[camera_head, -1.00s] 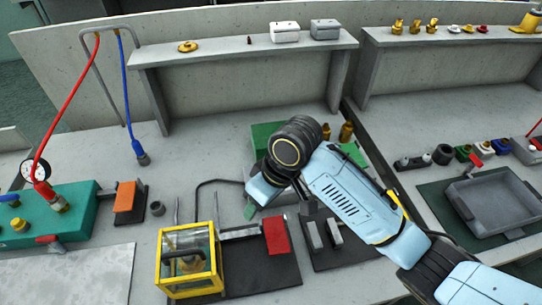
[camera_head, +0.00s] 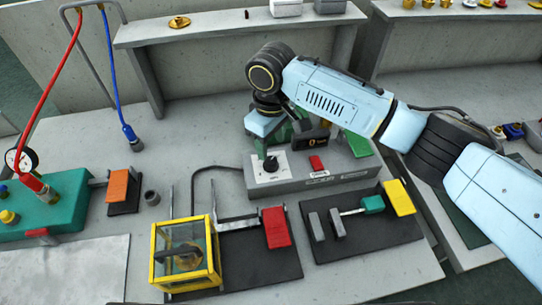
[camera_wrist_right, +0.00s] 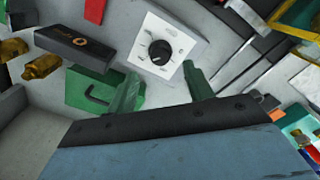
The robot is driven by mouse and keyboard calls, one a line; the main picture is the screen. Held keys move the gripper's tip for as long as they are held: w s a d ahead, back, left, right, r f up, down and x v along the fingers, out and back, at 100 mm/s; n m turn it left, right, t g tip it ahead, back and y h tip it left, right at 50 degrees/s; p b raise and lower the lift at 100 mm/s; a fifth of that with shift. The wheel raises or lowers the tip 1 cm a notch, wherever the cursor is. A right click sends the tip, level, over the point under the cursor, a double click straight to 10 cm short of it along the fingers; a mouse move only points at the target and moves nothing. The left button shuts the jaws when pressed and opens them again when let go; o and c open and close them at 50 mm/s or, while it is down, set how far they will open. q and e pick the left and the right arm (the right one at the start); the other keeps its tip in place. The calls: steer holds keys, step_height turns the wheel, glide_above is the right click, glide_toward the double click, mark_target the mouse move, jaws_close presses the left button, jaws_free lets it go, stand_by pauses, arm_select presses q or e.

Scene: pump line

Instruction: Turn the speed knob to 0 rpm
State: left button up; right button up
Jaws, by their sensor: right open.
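The black speed knob (camera_head: 271,163) sits on a white dial plate (camera_head: 262,174) at the left end of a grey control box (camera_head: 312,181). In the right wrist view the knob (camera_wrist_right: 161,52) shows whole on its white plate (camera_wrist_right: 183,24); its printed marks are too small to read. My right gripper (camera_head: 270,144) is just behind and above the knob in the head view, pointing down. In the right wrist view its two green fingers (camera_wrist_right: 160,74) are spread apart and empty, with the knob beyond their tips and not touched. My left gripper is not in view.
A yellow-framed clear box (camera_head: 186,258) and a red block (camera_head: 276,227) stand in front. A shelf (camera_head: 220,31) runs behind.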

mark_target(271, 160)
step_height(271, 160, down, 6)
steer(key=shift+b, duration=0.3)
steer(key=shift+c, duration=0.4)
steer(key=c, duration=0.9)
steer(key=shift+r, duration=0.1)
